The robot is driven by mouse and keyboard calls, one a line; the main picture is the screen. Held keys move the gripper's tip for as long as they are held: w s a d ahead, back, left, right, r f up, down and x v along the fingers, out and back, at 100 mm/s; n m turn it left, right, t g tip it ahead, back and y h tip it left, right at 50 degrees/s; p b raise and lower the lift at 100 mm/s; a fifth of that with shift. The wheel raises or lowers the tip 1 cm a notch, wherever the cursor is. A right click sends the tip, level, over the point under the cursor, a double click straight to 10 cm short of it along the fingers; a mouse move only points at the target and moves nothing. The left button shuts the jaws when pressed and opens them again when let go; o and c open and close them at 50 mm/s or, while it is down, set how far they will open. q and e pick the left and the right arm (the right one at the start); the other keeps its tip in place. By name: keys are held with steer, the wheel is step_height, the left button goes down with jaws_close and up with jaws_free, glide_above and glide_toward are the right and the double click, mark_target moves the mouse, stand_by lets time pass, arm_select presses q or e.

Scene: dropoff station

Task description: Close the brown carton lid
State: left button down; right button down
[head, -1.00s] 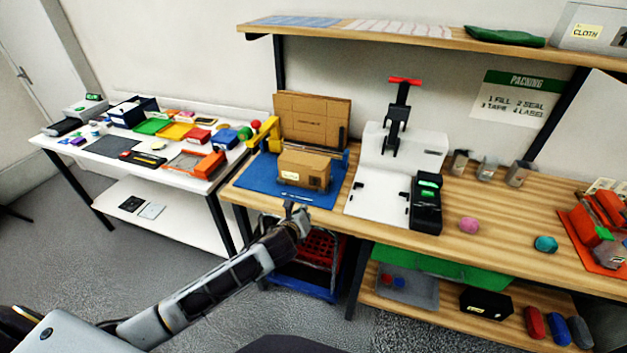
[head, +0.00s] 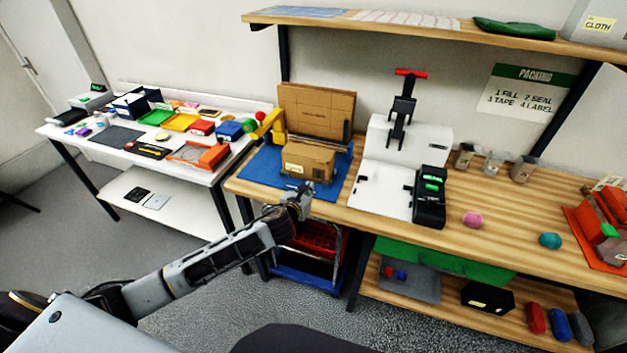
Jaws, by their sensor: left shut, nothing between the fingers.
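The brown carton (head: 306,160) sits on a blue mat (head: 262,170) on the wooden bench. A large brown panel (head: 317,110) stands upright behind it; I cannot tell for sure whether it is the carton's raised lid or a separate piece. My left gripper (head: 299,190) is shut and empty, just in front of the carton's near side, by the mat's front edge. I cannot tell whether it touches anything. My right gripper is not in view.
A yellow device (head: 268,126) stands left of the carton. A white press (head: 408,140) with a red handle and a black device (head: 430,197) stand to the right. A shelf (head: 400,28) hangs above. A crate (head: 312,242) is under the bench.

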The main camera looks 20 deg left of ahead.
mark_target(321, 168)
arm_select(q)
steer(key=shift+w, duration=0.15)
